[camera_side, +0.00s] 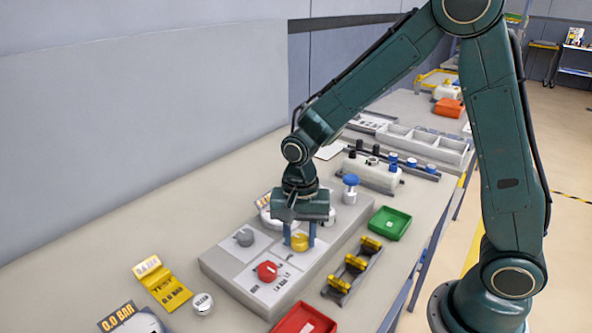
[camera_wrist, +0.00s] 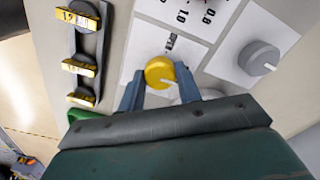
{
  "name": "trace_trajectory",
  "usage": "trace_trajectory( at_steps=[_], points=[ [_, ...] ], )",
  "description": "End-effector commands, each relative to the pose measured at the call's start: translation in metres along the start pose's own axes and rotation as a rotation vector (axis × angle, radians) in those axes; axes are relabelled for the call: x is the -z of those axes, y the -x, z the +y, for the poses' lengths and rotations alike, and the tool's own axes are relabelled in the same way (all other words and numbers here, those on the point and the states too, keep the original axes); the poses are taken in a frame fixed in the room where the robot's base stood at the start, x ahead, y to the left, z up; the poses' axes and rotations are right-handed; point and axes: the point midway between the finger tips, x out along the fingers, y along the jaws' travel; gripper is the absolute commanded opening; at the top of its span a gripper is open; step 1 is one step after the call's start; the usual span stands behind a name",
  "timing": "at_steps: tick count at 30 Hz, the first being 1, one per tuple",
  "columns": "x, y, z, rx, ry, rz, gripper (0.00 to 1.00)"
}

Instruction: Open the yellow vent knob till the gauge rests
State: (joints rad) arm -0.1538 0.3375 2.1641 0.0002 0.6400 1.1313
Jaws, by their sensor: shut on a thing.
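The yellow vent knob (camera_side: 299,242) sits on the grey-white panel (camera_side: 222,267). My gripper (camera_side: 299,237) points down over it, its two blue fingers shut on the knob's sides. In the wrist view the yellow knob (camera_wrist: 160,72) shows between the fingers of my gripper (camera_wrist: 160,88), with a pale pointer line on its face. A round gauge (camera_side: 266,217) stands partly hidden behind my gripper, beside a yellow tag. Its needle cannot be read.
A red knob (camera_side: 267,271) and a grey knob (camera_side: 244,237) are close by on the panel. A rack with yellow-topped pieces (camera_side: 341,284), a green tray (camera_side: 389,223) and a red tray (camera_side: 304,320) stand to the right and front. A blue-topped valve (camera_side: 350,188) rises behind.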

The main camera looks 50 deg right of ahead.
Motion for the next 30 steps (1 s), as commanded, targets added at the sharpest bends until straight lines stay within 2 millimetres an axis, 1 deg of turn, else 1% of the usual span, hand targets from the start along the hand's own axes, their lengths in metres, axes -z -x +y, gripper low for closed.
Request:
trace_trajectory(
  at_steps=[8,14,30],
  points=[
    [0.0001,0.0005,0.0001,0.0,0.067,0.0,0.11],
    [0.0001,0.0006,0.0,0.0,0.184,0.0,0.11],
    [0.0001,0.0008,-0.0001,0.0,0.673,0.0,0.11]
  ],
)
